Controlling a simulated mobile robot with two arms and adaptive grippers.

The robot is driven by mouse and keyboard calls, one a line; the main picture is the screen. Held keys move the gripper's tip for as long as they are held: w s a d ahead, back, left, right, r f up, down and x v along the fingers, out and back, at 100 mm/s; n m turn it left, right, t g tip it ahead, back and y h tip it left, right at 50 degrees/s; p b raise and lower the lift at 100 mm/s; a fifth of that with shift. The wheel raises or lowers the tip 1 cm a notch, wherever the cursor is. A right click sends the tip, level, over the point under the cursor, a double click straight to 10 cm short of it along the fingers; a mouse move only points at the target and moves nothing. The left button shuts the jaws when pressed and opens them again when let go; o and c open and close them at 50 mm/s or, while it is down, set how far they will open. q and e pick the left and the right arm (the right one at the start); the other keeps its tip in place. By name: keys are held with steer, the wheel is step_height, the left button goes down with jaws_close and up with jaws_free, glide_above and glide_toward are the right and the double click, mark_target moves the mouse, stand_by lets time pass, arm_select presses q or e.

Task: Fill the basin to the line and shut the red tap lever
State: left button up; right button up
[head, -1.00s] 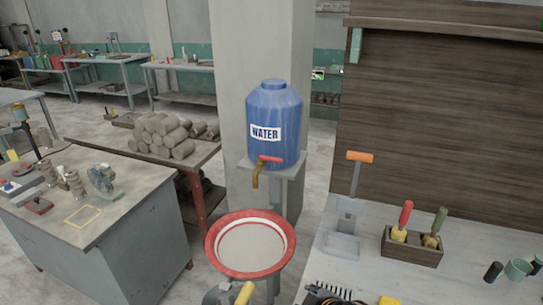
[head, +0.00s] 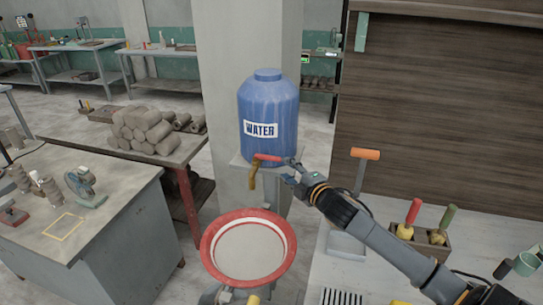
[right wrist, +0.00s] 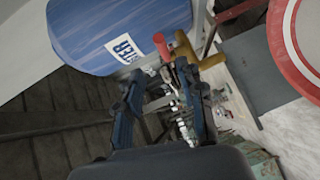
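The blue water barrel (head: 268,105), labelled WATER, stands on a grey stand against the pillar. Its brass tap (head: 254,174) has a red lever (head: 268,157) pointing right in the head view. No stream shows under the spout. The red-rimmed basin (head: 207,243) is below, pale inside; I cannot make out its water level or line. My right gripper (head: 290,172) is just right of the lever. In the right wrist view my gripper (right wrist: 160,80) has its fingers apart, with the red lever (right wrist: 162,46) beyond and between the tips; contact is unclear. My left gripper is not in view.
A bench on the right holds a wooden tool box (head: 432,246) and an orange-handled tool (head: 365,154). Clay logs (head: 150,128) lie on a table at the left, behind a grey workbench (head: 95,225). My right arm crosses above the right bench.

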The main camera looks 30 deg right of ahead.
mark_target(273, 160)
steer(key=w, duration=0.4)
steer(key=shift+w+d+f+p, duration=0.2)
steer(key=shift+f+p, duration=0.1)
steer(key=shift+p, duration=0.1)
steer(key=w, duration=0.3)
steer(key=w+p, duration=0.1)
steer(key=w, duration=0.1)
steer(key=shift+d+f, duration=0.15)
steer(key=shift+f, duration=0.25)
steer(key=shift+w+f, duration=0.15)
steer(key=shift+w, duration=0.3)
steer(key=shift+w+f, duration=0.1)
steer(key=shift+w, duration=0.1)
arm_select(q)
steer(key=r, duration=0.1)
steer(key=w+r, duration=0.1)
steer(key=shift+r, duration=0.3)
arm_select(e)
steer(key=shift+s, duration=0.1)
jaws_close()
